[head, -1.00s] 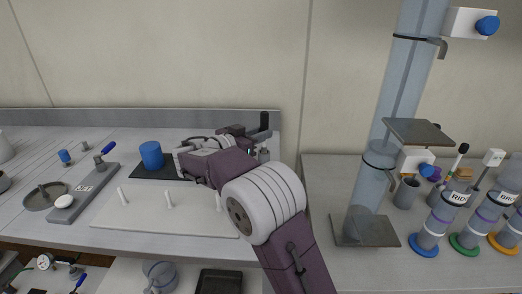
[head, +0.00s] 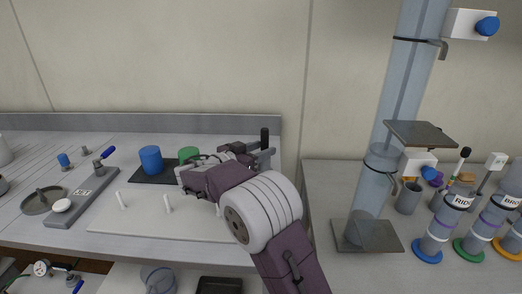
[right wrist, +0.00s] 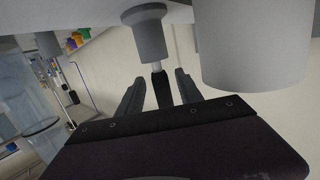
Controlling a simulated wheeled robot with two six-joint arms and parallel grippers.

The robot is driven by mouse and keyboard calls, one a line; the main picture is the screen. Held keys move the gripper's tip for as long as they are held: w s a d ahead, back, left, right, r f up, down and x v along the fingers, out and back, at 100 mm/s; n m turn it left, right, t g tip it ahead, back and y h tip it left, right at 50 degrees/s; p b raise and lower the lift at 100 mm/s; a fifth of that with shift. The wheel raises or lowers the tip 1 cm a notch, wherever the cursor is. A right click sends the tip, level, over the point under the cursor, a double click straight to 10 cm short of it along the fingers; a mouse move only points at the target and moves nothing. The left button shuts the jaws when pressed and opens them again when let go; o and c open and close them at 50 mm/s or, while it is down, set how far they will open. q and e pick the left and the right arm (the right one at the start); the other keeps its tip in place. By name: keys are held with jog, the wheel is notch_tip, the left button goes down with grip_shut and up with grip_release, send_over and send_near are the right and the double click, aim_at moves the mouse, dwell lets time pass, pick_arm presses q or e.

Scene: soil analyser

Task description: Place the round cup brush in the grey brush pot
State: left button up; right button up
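A slim upright black handle (head: 264,137) stands at my right gripper (head: 262,153), at the right end of the left counter. In the right wrist view, this dark handle (right wrist: 160,85) lies between my two fingers (right wrist: 158,92), with a gap on each side. It joins a grey cylinder (right wrist: 148,38) with a wider base. It may be the round cup brush; I see no bristles. My right gripper is open around it. A dark grey pot (head: 408,197) stands on the right counter, possibly the brush pot. My left gripper is not in view.
A blue cup (head: 151,159) and a green cup (head: 188,155) stand on a black mat (head: 150,175). A white board with pegs (head: 145,217) lies in front. A large grey cylinder (right wrist: 250,45) is close in the wrist view. A tall clear column (head: 372,190) rises between handle and pot.

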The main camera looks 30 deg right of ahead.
jog(key=shift+r, duration=0.2)
jog(key=p+v, duration=0.1)
jog(key=v, duration=1.1)
